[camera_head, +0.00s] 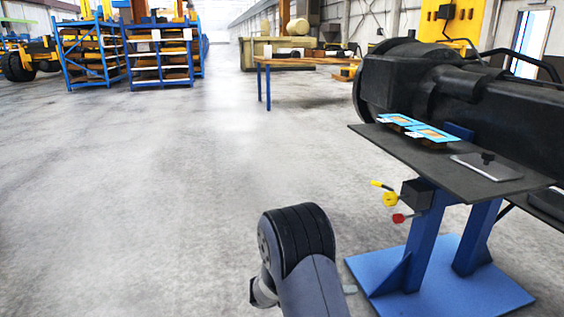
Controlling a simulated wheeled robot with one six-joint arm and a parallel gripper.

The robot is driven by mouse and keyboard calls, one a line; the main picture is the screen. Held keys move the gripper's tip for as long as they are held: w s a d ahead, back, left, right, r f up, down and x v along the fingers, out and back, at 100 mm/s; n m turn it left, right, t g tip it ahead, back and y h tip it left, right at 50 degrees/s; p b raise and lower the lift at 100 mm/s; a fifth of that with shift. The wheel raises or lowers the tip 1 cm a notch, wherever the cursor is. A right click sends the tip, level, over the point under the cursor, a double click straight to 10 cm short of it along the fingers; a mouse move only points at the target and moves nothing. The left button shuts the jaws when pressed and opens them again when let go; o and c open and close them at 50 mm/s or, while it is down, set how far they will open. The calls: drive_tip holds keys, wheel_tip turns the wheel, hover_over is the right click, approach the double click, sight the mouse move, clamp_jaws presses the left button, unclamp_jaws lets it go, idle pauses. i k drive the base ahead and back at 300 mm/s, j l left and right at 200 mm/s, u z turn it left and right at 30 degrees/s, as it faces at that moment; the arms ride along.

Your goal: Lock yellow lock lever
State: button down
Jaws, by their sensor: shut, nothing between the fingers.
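A lever with a yellow grip (381,185) sticks out to the left from a black box (418,194) on the blue stand, below the dark tabletop. A second yellow piece (390,199) sits just under it, and a red piece (399,218) is lower still. I cannot tell from here which yellow part is the lock lever or what position it is in. My dark arm rises from the bottom centre, left of the levers and apart from them in the picture. My gripper cannot be made out.
The blue stand (430,240) rests on a wide blue base plate (455,285). Its dark tabletop (410,152) juts out above the levers and carries blue-edged cards (432,133) and a tablet-like plate (486,167). A large black casting (440,85) lies behind. Open grey floor (150,190) extends left.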

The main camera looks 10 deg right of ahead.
sight(374, 182)
drive_tip(key=i, duration=1.65)
drive_tip(key=i+z, duration=0.35)
drive_tip(key=i+j+z, duration=0.2)
drive_tip(key=i+z, duration=0.2)
drive_tip(key=i+j+z, duration=0.35)
drive_tip(key=i, duration=0.15)
drive_tip(key=i+z, duration=0.3)
drive_tip(key=z, duration=0.15)
drive_tip(key=i+j+z, duration=0.25)
drive_tip(key=z, duration=0.15)
